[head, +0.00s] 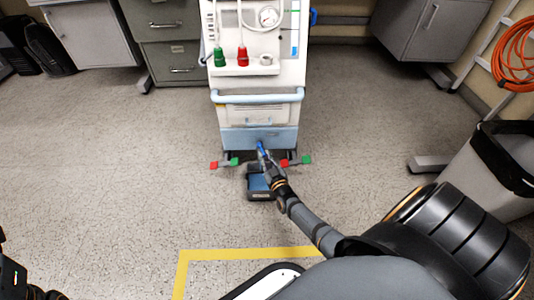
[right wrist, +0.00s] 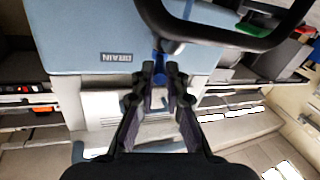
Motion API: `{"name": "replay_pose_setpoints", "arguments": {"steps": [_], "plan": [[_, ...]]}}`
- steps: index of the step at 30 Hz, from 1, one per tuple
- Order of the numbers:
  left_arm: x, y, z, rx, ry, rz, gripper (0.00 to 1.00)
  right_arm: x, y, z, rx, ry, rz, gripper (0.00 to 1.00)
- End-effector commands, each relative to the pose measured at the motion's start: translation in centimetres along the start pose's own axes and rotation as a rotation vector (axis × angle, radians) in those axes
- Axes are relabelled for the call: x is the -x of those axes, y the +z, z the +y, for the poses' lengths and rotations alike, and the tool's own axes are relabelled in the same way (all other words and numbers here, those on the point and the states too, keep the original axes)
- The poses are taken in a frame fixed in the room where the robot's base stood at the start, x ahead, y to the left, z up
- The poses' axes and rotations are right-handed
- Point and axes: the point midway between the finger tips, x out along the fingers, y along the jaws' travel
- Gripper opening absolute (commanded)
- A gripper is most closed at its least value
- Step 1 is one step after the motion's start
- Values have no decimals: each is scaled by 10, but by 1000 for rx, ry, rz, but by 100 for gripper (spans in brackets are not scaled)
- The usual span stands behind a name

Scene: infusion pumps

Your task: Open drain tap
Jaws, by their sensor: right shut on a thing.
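The white and pale-blue machine (head: 262,110) stands upright at the top centre of the head view. The blue drain tap (head: 261,147) is at its low blue front panel, and it also shows in the right wrist view (right wrist: 160,68), near the DRAIN label (right wrist: 117,57). My right gripper (head: 264,158) reaches in from the lower right and is shut on the tap. Its two fingers lie on either side of the tap in the right wrist view (right wrist: 161,76). Part of my left arm shows at the lower left corner of the head view; its jaws are not clear.
A dark tray with a blue inside (head: 257,194) lies on the floor below the tap. Red and green casters (head: 214,165) stick out at the machine's base. A bin (head: 491,165) stands at the right, and cabinets (head: 170,45) are behind. Floor on the left is clear.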

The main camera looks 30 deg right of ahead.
Motion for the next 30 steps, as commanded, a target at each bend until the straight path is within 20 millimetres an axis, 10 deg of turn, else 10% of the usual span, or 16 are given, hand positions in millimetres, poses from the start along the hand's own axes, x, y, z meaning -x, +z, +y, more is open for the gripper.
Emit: {"name": "replay_pose_setpoints", "arguments": {"steps": [30], "plan": [[-21, -3, -6, 8, -13, 6, 40, -1, -1, -8, -1, 117, -23, 0]]}}
